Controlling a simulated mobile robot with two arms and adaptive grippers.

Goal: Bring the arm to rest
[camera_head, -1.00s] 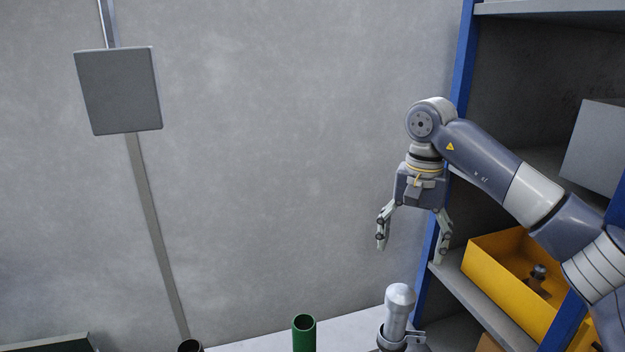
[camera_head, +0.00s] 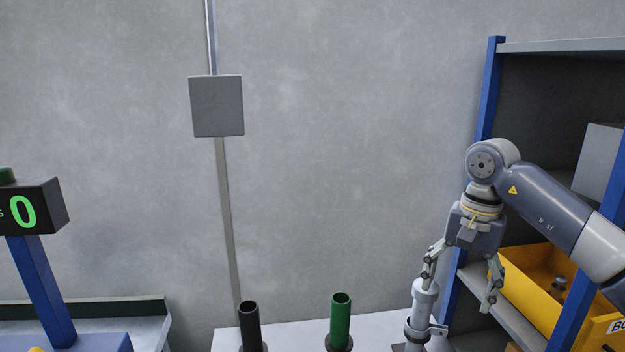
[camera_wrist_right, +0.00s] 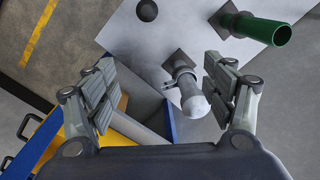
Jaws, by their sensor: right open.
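My right gripper (camera_head: 460,275) hangs pointing down at the right of the head view, its two fingers spread wide with nothing between them. In the right wrist view, my right gripper (camera_wrist_right: 165,95) also shows its fingers apart and empty. A grey round-topped post with a collar (camera_head: 421,315) stands just below and left of the gripper in the head view. In the right wrist view this post (camera_wrist_right: 190,92) lies between the open fingers in the picture, beyond them; I cannot tell any contact. My left gripper is not in view.
A green tube (camera_head: 340,322) and a black tube (camera_head: 249,327) stand upright on a white table (camera_head: 293,330). A blue-framed shelf (camera_head: 486,95) with a yellow bin (camera_head: 525,292) stands close on the right. A display showing 0 (camera_head: 38,210) is at left.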

